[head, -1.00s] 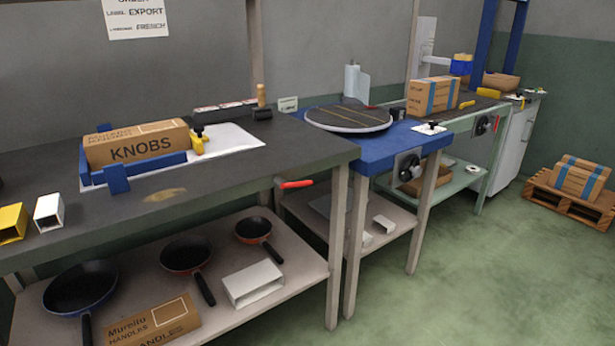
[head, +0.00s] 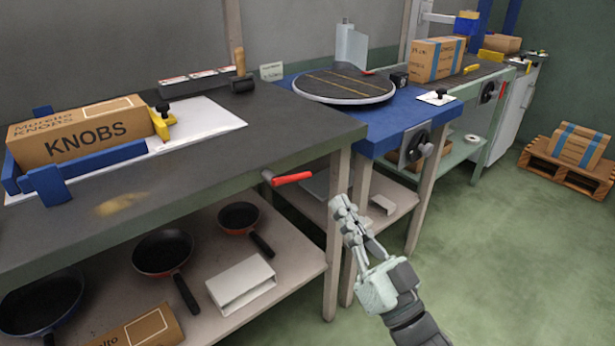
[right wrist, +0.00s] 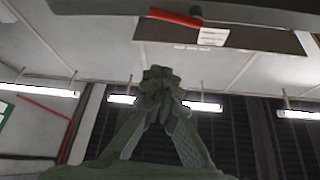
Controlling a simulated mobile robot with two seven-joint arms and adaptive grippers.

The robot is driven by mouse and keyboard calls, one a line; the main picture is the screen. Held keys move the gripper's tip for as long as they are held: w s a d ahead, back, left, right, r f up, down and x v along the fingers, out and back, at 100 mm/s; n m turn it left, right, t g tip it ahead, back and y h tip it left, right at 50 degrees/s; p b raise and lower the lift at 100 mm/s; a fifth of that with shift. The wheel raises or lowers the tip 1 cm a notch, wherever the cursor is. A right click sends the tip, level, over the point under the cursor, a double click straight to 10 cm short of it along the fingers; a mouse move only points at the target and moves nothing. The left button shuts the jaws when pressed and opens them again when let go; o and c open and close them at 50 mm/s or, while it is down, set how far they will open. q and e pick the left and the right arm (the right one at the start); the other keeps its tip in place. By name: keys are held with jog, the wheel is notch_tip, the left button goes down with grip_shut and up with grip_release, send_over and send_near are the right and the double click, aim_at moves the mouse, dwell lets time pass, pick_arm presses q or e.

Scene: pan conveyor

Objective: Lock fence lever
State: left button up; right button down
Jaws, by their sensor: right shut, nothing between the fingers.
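A lever with a red handle (head: 291,179) sticks out at the right end of the dark workbench, near its front corner. The red handle (right wrist: 175,18) also shows at the top of the right wrist view, beside a small white label. A blue fence (head: 85,165) stands along the front of the KNOBS box on the bench. A yellow block with a black knob (head: 162,127) sits at the box's right end. My right gripper (head: 343,205) is shut and empty, to the right of and slightly below the red handle, apart from it. My left gripper is out of view.
The dark workbench (head: 230,160) has pans and a white channel piece (head: 240,285) on its lower shelf. A blue table (head: 400,136) with a round turntable (head: 343,86) stands beyond a gap. Green floor (head: 490,260) is free at the right.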

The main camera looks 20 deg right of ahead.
notch_tip(320, 180, up, 5)
jog(key=p, duration=0.2)
send_over(310, 174)
jog(key=s, duration=0.3)
jog(key=f, duration=0.1)
jog(key=a+f+b, duration=0.1)
jog(key=shift+f, duration=0.35)
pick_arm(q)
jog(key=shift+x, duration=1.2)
pick_arm(e)
jog(key=shift+a+f, duration=0.2)
jog(key=shift+f, duration=0.45)
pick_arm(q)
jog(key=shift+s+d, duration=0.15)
pick_arm(e)
jog(key=shift+w, duration=0.15)
